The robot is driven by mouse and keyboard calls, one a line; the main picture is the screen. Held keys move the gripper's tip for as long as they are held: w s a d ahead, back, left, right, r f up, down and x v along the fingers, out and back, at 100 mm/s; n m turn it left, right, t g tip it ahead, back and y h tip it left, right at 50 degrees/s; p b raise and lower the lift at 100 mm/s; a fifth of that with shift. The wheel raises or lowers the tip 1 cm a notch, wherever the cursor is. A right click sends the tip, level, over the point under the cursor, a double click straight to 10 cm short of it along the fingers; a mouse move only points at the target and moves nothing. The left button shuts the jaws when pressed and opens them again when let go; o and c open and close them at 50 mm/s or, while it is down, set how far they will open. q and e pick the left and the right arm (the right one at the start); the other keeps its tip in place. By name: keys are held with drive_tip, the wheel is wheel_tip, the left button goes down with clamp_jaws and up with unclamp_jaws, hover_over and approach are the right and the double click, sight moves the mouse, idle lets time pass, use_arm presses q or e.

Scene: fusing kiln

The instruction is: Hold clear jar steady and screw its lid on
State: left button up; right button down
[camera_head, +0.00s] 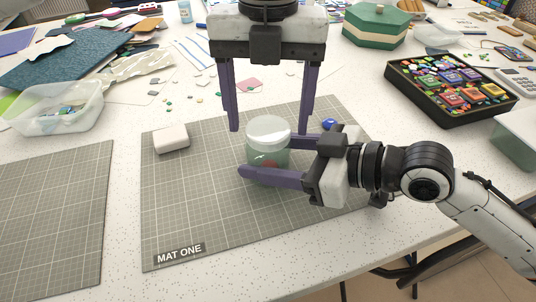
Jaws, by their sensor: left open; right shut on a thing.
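The clear jar (282,158) stands upright on the grey cutting mat marked MAT ONE (190,215). A pale, translucent lid (269,130) sits on top of it; I cannot tell how tightly it is seated.
A white block (171,139) and a small blue piece (329,123) lie on the mat. A clear tub (52,108) stands left, a black tray of colourful pieces (450,85) right, and a green hexagonal box (376,24) behind. The mat's front left is clear.

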use_arm(q)
drive_tip(key=shift+f, duration=0.55)
drive_tip(key=c, duration=1.1)
drive_tip(key=m, duration=0.3)
drive_tip(key=shift+m, duration=0.4)
drive_tip(key=shift+c, duration=0.2)
drive_tip(key=m, duration=0.4)
drive_tip(key=shift+o, duration=0.2)
drive_tip(key=m, duration=1.5)
